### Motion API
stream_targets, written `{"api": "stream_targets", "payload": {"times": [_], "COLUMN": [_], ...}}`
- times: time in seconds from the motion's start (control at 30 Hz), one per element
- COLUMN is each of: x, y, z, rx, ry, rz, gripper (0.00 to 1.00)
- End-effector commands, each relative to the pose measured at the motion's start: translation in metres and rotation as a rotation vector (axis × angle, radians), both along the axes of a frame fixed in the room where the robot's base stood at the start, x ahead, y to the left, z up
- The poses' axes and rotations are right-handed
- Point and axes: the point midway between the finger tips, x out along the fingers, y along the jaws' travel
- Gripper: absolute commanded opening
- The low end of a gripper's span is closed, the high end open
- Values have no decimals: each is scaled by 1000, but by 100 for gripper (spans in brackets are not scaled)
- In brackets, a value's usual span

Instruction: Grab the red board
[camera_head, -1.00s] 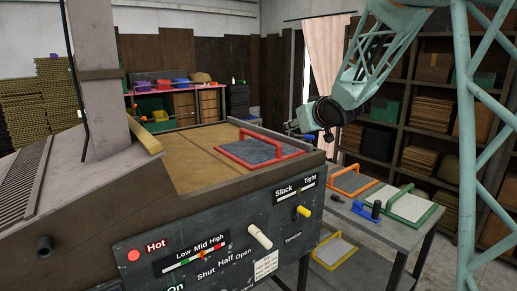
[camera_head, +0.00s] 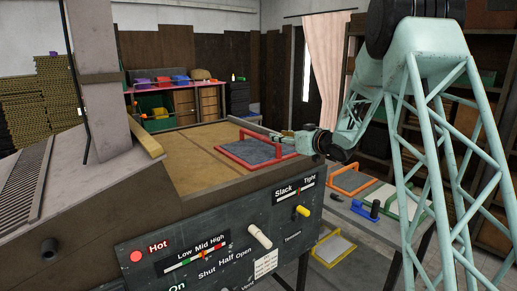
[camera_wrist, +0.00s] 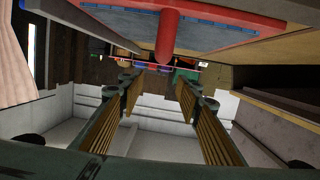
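The red board (camera_head: 252,152) is a grey panel with a red rim and a raised red handle (camera_head: 270,135). It lies flat on the brown machine top, near its right edge. My gripper (camera_head: 286,134) is at the board's right end, close to the handle. In the wrist view the board (camera_wrist: 232,35) spans the top, and its handle (camera_wrist: 168,38) points in between the open fingers (camera_wrist: 159,80). The fingers are wide apart with nothing clamped. Whether either finger touches the handle, I cannot tell.
The machine's control panel (camera_head: 205,255) with levers faces me below the board. A side table at right holds an orange-framed board (camera_head: 352,180) and a blue-handled tool (camera_head: 365,209). A yellow-framed board (camera_head: 334,248) lies lower down. A bench with coloured bins stands behind.

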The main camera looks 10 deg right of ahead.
Motion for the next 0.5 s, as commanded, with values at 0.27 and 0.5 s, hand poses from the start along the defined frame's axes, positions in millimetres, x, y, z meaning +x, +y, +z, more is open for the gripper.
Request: {"api": "stream_targets", "payload": {"times": [0.27,0.5], "x": [7,8], "y": [4,5], "z": [-16,-18], "rx": [35,40], "ry": [-15,-18], "rz": [52,60], "gripper": [32,32]}}
